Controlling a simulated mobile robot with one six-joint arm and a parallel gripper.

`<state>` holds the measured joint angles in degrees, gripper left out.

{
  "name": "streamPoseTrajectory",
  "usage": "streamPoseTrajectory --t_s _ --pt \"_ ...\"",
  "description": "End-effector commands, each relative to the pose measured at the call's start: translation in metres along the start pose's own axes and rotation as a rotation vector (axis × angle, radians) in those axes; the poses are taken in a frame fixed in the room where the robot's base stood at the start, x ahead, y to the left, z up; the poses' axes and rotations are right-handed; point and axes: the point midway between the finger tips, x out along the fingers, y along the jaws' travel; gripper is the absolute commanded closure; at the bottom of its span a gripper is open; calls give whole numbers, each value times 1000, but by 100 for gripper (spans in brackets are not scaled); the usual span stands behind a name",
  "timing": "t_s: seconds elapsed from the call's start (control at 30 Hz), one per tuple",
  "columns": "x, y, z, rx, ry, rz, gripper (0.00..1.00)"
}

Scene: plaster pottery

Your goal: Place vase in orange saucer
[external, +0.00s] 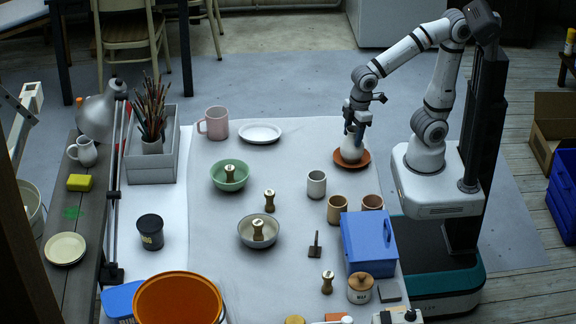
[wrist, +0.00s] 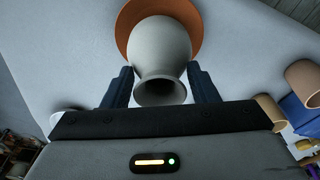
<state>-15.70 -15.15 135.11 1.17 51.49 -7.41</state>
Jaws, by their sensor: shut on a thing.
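A pale grey vase (external: 350,148) stands upright at the orange saucer (external: 364,160) on the right side of the table. In the wrist view the vase (wrist: 160,50) shows its dark mouth toward me, with the orange saucer (wrist: 128,28) around and behind its base. My gripper (external: 356,126) reaches down from above and is shut on the vase near its neck. In the wrist view my gripper's fingers (wrist: 161,88) lie on both sides of the neck. Whether the base touches the saucer is hard to tell.
A white cup (external: 316,183) and tan cups (external: 337,208) stand in front of the saucer. A blue box (external: 369,242) is nearer the front. A white plate (external: 260,134), pink mug (external: 214,122) and green bowl (external: 230,177) lie to the left. Table between plate and saucer is clear.

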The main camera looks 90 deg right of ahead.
Motion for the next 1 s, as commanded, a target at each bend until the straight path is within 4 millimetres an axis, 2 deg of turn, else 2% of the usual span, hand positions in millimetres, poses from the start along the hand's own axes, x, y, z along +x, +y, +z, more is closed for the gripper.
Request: streamPoseTrajectory --t_s 0.03,0.07,0.3,0.53,0.67,0.77,1.0 --pt "2 0 0 0 0 0 92" --pt "2 0 0 0 0 0 45" --pt "1 0 0 0 0 0 25" --pt "1 0 0 0 0 0 25" --pt "-8 0 -1 0 1 0 25" --pt "-21 0 -2 0 3 0 25" --pt "-76 0 -2 0 5 1 25"
